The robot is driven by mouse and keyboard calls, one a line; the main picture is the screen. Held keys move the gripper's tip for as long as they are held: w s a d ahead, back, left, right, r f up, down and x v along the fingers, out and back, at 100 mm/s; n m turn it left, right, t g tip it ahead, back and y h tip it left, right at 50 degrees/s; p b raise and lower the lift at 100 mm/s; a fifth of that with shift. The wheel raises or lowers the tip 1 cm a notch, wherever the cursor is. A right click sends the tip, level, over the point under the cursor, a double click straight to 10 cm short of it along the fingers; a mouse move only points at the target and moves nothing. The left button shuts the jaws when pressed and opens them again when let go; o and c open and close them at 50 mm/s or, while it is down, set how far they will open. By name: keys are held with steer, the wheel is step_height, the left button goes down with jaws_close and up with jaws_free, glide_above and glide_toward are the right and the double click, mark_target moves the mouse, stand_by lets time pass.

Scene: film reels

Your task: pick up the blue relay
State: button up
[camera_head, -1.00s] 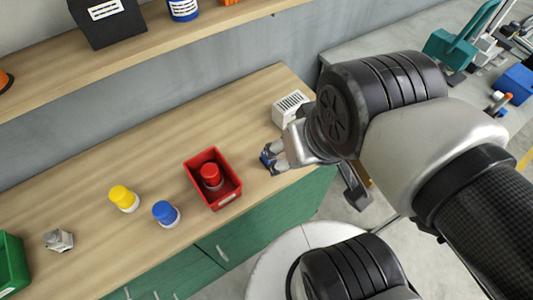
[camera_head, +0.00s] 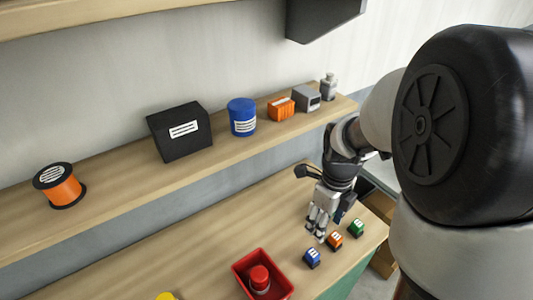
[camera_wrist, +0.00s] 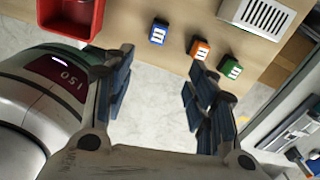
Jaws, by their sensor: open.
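The blue relay (camera_head: 312,258) is a small blue block with white marks. It sits on the wooden bench just right of the red bin, and in the wrist view (camera_wrist: 158,32) it lies near the bench edge, beyond the fingers. An orange relay (camera_head: 335,241) and a green relay (camera_head: 356,228) stand in a row to its right. My gripper (camera_head: 319,229) is above the bench, just behind the blue and orange relays in the head view. In the wrist view my gripper (camera_wrist: 155,92) has its fingers wide apart with nothing between them; the blue relay is ahead of the gap.
A red bin (camera_head: 240,271) holding a red capped object (camera_head: 260,278) stands left of the relays. A white vented box (camera_wrist: 257,14) is behind them in the wrist view. The shelf above carries an orange spool (camera_head: 62,188), black box (camera_head: 180,131) and blue canister (camera_head: 242,117).

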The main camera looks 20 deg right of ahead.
mark_target(313, 253)
steer(key=shift+m, duration=0.5)
step_height(313, 253, down, 13)
steer(key=b, duration=0.3)
steer(key=shift+d+b, duration=0.15)
steer(key=shift+b, duration=0.25)
steer(key=f+b, duration=0.1)
steer(key=f, duration=0.1)
steer(key=a+f+b, duration=0.1)
steer(key=f, duration=0.1)
steer(key=shift+w+f, duration=0.2)
steer(key=shift+f, duration=0.05)
steer(key=shift+d+f, duration=0.1)
steer(key=shift+f, duration=0.25)
steer(key=shift+r, duration=0.1)
steer(key=shift+c, duration=0.2)
steer(key=c, duration=1.1)
